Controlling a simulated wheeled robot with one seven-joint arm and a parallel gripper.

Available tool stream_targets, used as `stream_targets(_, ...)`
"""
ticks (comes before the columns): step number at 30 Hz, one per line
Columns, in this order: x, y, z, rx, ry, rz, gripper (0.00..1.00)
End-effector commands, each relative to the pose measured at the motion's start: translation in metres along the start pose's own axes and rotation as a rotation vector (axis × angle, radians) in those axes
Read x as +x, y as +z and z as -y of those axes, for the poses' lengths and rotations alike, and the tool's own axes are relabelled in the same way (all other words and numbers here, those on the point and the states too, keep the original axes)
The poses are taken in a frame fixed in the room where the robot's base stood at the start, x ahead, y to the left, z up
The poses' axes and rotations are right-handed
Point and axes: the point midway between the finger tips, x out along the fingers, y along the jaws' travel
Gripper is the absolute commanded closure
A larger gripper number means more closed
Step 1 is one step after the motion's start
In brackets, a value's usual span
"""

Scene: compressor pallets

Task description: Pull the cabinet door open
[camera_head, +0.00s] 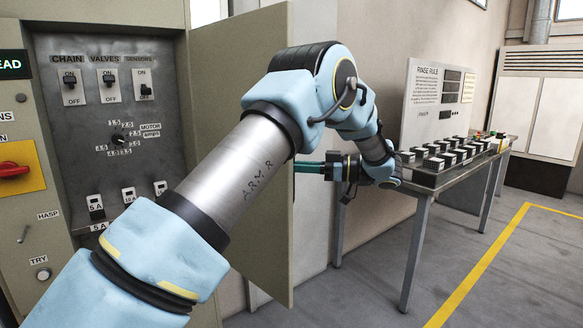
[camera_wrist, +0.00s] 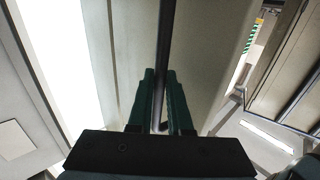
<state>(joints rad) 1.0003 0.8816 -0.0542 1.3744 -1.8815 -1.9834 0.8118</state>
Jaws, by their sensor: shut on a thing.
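The cabinet door (camera_head: 238,60) is a beige panel standing well open from the cabinet, swung out on its right side. My gripper (camera_head: 300,167) is at the door's right side, with its teal fingers reaching towards the door's outer face. In the wrist view, my gripper (camera_wrist: 160,78) is shut on the door handle (camera_wrist: 165,35), a dark upright bar between the two fingers. The door's face (camera_wrist: 205,50) fills the background there. In the head view the handle is hidden behind the door, and my arm covers much of the door's middle.
The cabinet panel (camera_head: 85,130) with switches and a dial is exposed at left, near a red rotary switch (camera_head: 14,171). A metal table (camera_head: 425,190) with rows of small blocks and a sign (camera_head: 432,100) stands right of my gripper. Grey floor (camera_head: 520,270) is clear at right.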

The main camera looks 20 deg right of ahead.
Motion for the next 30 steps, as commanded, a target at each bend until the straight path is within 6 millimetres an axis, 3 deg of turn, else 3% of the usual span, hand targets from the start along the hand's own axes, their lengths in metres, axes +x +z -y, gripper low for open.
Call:
stream_targets(7,0.002,-0.001,-0.001,-0.002,-0.002,-0.001,1.0)
stream_targets(8,0.002,-0.001,-0.001,-0.002,-0.002,-0.002,0.8)
stream_targets(15,0.001,0.0,-0.001,-0.001,-0.001,-0.001,0.53)
stream_targets(24,-0.002,0.0,0.0,-0.001,0.001,0.0,0.53)
stream_targets(30,-0.028,0.003,-0.001,-0.004,0.005,0.0,0.53)
